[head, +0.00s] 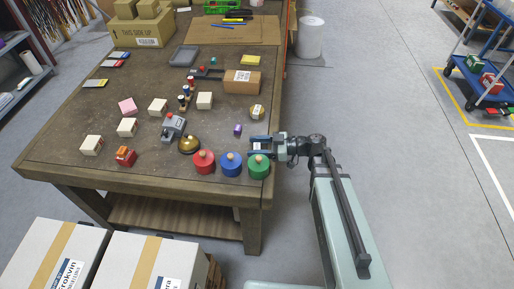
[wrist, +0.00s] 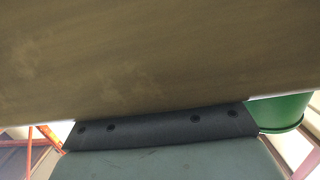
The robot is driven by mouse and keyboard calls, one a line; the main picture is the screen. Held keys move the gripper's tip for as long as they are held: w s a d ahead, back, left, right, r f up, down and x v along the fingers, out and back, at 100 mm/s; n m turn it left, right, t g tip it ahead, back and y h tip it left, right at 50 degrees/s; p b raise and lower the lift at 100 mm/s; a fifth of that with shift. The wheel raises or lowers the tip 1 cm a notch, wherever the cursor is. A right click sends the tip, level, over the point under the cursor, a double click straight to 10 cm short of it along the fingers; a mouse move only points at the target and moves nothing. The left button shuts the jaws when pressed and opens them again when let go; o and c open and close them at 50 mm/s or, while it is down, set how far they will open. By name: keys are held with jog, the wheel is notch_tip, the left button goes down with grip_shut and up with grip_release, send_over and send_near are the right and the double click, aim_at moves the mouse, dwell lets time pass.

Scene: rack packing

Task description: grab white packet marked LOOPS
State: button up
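Several small white packets lie on the brown table (head: 75,165) in the head view: one at the left (head: 92,145), one near the middle left (head: 127,127), one further back (head: 158,107) and one to the right of that (head: 205,101). Their markings are too small to read, so I cannot tell which says LOOPS. My gripper (head: 257,145) is at the table's right edge, right of all these packets. Its fingers look apart, with a small pale patch between them that I cannot identify. The wrist view shows no packet.
Red (head: 204,162), blue (head: 231,164) and green (head: 259,166) knobbed pots stand close by my gripper, at the near right corner. A brass bell (head: 189,145), a grey device (head: 173,127) and a carton (head: 242,81) also stand on the table.

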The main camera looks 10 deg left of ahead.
jog(key=c, duration=0.8)
